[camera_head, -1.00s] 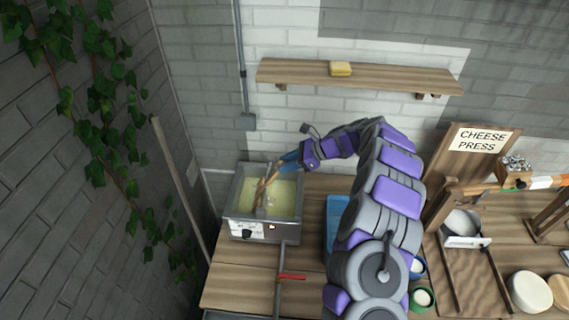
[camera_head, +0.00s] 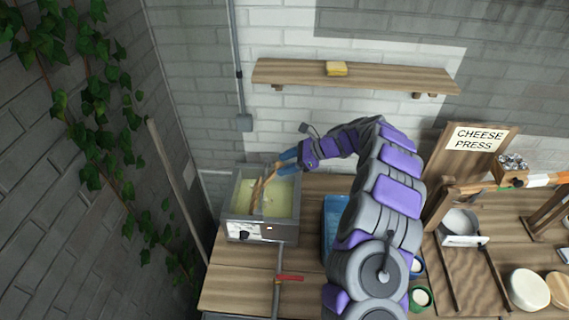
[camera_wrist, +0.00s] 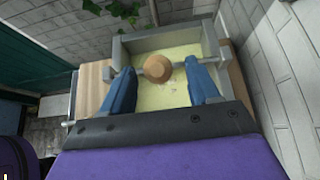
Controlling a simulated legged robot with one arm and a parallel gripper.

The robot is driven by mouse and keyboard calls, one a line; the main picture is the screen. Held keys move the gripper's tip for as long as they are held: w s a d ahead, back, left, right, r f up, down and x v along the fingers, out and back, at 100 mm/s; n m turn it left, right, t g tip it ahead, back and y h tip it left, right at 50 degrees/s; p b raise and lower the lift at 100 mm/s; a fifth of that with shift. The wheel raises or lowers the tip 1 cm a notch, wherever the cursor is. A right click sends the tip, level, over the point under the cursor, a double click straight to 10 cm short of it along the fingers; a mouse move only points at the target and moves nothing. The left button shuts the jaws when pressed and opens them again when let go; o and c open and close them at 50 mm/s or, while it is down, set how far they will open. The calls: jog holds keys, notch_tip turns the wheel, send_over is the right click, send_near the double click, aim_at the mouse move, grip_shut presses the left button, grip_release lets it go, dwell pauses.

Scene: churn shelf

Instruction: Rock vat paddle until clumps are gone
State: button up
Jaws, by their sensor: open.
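The grey vat (camera_head: 230,228) stands on the wooden table at the left, with pale yellow liquid (camera_head: 280,201) inside. A wooden paddle (camera_head: 262,188) leans in the vat, its upper end towards my gripper (camera_head: 279,165). My gripper's blue fingers are open at the vat's right rear, by the paddle's upper end. In the wrist view, the paddle's round brown end (camera_wrist: 157,67) shows between the two spread fingers, with a gap on each side. A few small pale specks show on the liquid there; I cannot tell whether they are clumps. The paddle's lower end is hidden in the liquid.
A blue tray (camera_head: 336,222) lies right of the vat, partly behind my arm. A cheese press (camera_head: 475,145) stands at the right. A red-handled pipe valve (camera_head: 289,278) is in front.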

jog(key=v, duration=1.7)
jog(key=shift+a+f, duration=0.1)
jog(key=shift+c, duration=0.2)
